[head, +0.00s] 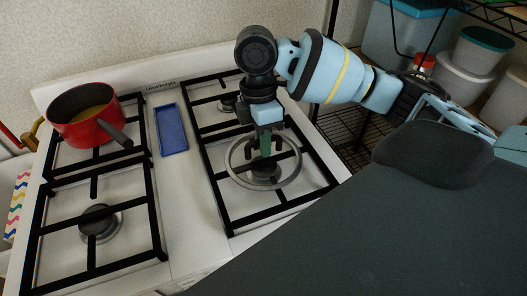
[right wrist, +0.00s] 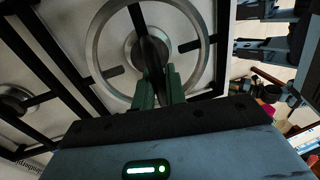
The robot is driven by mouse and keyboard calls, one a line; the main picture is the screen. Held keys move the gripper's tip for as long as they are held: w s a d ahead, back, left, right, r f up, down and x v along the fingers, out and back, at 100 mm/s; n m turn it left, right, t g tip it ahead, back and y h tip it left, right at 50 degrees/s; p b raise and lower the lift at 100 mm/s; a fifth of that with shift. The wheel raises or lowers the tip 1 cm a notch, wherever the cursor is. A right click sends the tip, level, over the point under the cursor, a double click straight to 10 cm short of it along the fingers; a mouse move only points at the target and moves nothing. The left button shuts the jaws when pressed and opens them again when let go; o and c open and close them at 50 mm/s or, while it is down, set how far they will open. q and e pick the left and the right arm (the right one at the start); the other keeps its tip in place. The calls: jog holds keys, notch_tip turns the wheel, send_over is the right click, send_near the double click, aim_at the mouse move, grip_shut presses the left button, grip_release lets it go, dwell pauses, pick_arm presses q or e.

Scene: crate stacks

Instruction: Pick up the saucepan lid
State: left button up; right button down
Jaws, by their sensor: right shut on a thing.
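The saucepan lid (head: 234,175) is a round see-through glass disc with a grey metal rim, over the front right burner of the stove. My right gripper (head: 266,146) comes down from above and its green fingers are shut on the knob at the lid's middle. In the right wrist view the lid's rim (right wrist: 203,62) rings the burner seen through it, and the fingers (right wrist: 158,88) close on the dark knob. I cannot tell whether the lid touches the grate. A red saucepan (head: 68,130) with a dark handle stands uncovered on the back left burner, with yellowish contents. My left gripper is not in view.
A blue tray (head: 171,130) lies between the two black grates on the white stove (head: 187,220). The front left burner (head: 100,222) is clear. A wire rack (head: 345,135) with plastic tubs stands to the right, and a wall is behind.

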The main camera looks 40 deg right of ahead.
jog(key=shift+r, duration=0.2)
jog(key=shift+r, duration=0.65)
notch_tip(320, 180, up, 2)
jog(key=shift+r, duration=0.2)
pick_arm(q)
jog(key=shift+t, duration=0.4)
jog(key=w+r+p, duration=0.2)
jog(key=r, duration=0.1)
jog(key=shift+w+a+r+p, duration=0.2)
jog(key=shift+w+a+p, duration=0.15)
pick_arm(e)
jog(key=s+a, duration=0.2)
jog(key=s, duration=0.5)
jog(key=s+a, duration=0.3)
jog(key=s, duration=0.5)
jog(key=shift+a+r, duration=0.25)
jog(key=shift+r, duration=0.2)
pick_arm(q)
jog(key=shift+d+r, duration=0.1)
pick_arm(e)
jog(key=shift+s, duration=0.1)
